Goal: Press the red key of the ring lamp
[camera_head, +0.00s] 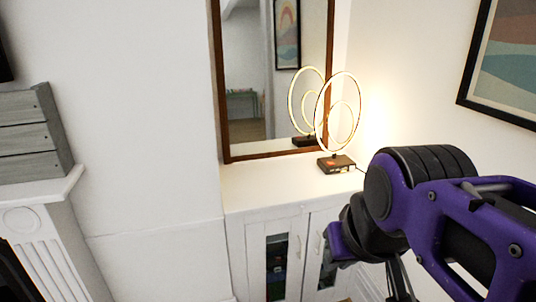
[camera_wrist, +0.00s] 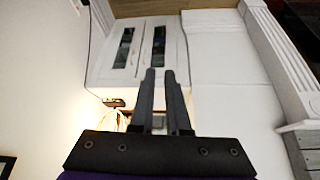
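The ring lamp (camera_head: 337,163) stands on the white cabinet, its upright rings glowing. A small red patch, apparently the red key (camera_head: 333,160), shows on top of its dark base. In the wrist view, the lamp's dark base (camera_wrist: 115,103) lies left of my fingers, and my gripper's mount partly hides its bright rings. My gripper (camera_wrist: 160,73) has its two dark fingers close together with nothing held between them. They point toward the cabinet front, apart from the lamp. In the head view my purple arm is at the lower right, and the fingertips cannot be made out.
The white cabinet (camera_head: 270,196) has glass-panelled doors with handles. A brown-framed mirror (camera_head: 218,80) stands behind the lamp and reflects its rings. A framed picture (camera_head: 500,65) hangs at right. A mantel (camera_head: 40,190) with a grey slatted crate (camera_head: 30,137) is at left. The cabinet top left of the lamp is clear.

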